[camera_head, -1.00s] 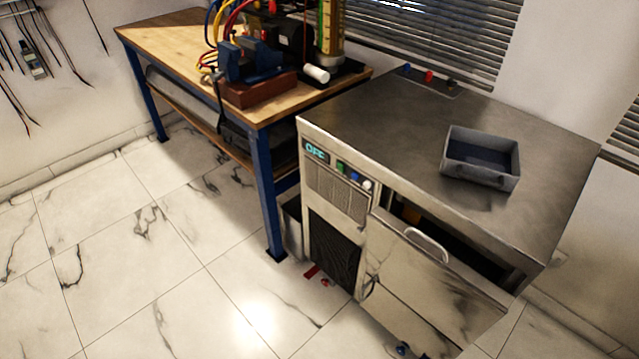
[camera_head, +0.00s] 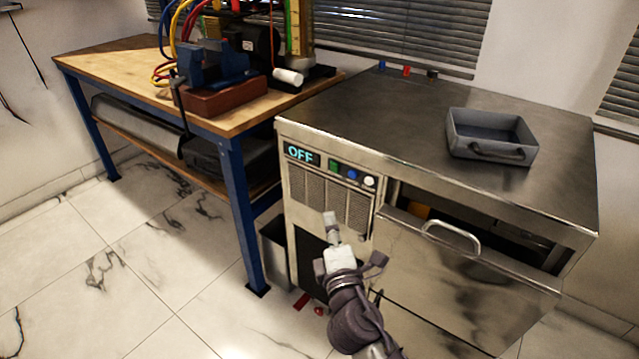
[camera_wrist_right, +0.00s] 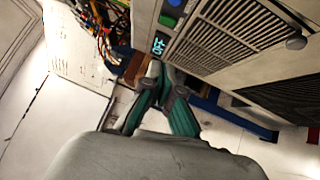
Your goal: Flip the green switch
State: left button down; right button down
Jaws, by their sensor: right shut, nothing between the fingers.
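The green switch (camera_head: 335,165) is a small square on the front panel of a steel cabinet, just right of a display (camera_head: 301,154) that reads OFF. In the right wrist view the shut fingertips (camera_wrist_right: 154,70) show just below the display. My left gripper is not in view.
A blue button (camera_head: 352,174) and a white knob (camera_head: 370,181) sit right of the green switch. A partly open drawer (camera_head: 465,270) with a handle juts out to the right. A grey tray (camera_head: 465,133) rests on the cabinet top. A wooden workbench (camera_head: 110,55) stands at the left.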

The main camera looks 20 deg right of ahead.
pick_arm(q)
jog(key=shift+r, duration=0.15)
pick_arm(e)
jog(key=shift+r, duration=0.2)
jog(key=shift+w, duration=0.1)
send_near(334, 168)
jog(key=w+a, duration=0.3)
jog(key=w, duration=0.1)
jog(key=w+d, duration=0.1)
jog(key=w+d+r, duration=0.1)
jog(key=shift+w+d, duration=0.25)
jog(key=shift+w, duration=0.15)
jog(key=shift+w+d, duration=0.1)
jog(key=shift+w, duration=0.05)
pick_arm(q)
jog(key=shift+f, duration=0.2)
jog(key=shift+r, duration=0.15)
